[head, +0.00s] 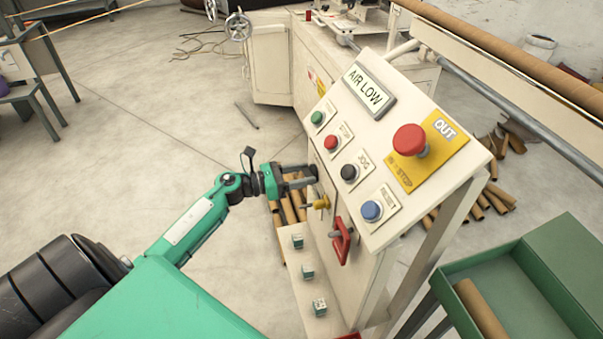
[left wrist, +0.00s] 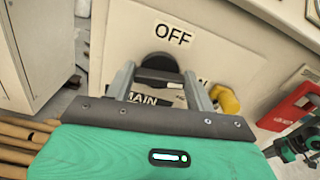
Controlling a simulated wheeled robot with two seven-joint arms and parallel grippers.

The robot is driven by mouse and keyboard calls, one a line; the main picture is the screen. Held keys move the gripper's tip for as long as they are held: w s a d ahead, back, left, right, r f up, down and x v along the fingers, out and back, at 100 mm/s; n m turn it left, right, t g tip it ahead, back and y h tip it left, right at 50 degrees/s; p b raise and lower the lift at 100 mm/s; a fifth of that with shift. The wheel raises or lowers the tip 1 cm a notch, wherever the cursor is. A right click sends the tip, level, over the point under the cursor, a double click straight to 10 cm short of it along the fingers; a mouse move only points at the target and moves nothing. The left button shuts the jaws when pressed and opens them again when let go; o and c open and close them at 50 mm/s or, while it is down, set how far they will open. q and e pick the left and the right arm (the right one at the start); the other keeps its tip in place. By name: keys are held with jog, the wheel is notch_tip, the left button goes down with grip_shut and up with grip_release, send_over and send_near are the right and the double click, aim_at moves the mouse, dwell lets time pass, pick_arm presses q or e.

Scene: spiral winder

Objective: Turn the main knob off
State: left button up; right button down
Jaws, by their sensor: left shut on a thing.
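The main knob (left wrist: 160,80) is black and round, on the cream side of the control cabinet. An OFF label (left wrist: 172,34) is above it and a partly hidden MAIN label (left wrist: 148,99) is below it. My left gripper (left wrist: 163,78) is shut on the knob, one finger on each side. In the head view my left gripper (head: 302,178) reaches the cabinet from the left, and its fingers hide much of the knob (head: 313,172).
A yellow knob (head: 321,202) and a red handle (head: 341,241) sit close by the main knob. The sloped panel above carries several buttons, a red stop button (head: 409,140) and an AIR LOW sign (head: 369,89). The floor left of the cabinet is mostly clear.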

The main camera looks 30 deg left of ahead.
pick_arm(q)
jog(key=shift+r+n, duration=0.1)
jog(key=shift+n, duration=0.4)
jog(key=n+p, duration=0.1)
jog(key=n, duration=0.2)
jog(key=n+p, duration=0.2)
jog(key=n, duration=0.2)
jog(key=shift+w+a, duration=0.1)
jog(key=shift+a, duration=0.1)
jog(key=n+p, duration=0.4)
jog(key=n, duration=0.3)
jog(key=shift+f, duration=0.2)
jog(key=shift+f+n, duration=0.1)
jog(key=shift+n, duration=0.5)
pick_arm(e)
jog(key=s+d+f, duration=0.2)
jog(key=s+f, duration=0.4)
jog(key=f, duration=0.3)
jog(key=s+d+f, duration=0.2)
jog(key=s+f, duration=0.3)
jog(key=f, duration=0.5)
jog(key=shift+s+d+g+h, duration=0.25)
jog(key=shift+s+g+h, duration=0.05)
jog(key=shift+s, duration=0.05)
pick_arm(q)
jog(key=o, duration=1)
pick_arm(e)
jog(key=shift+f, duration=0.1)
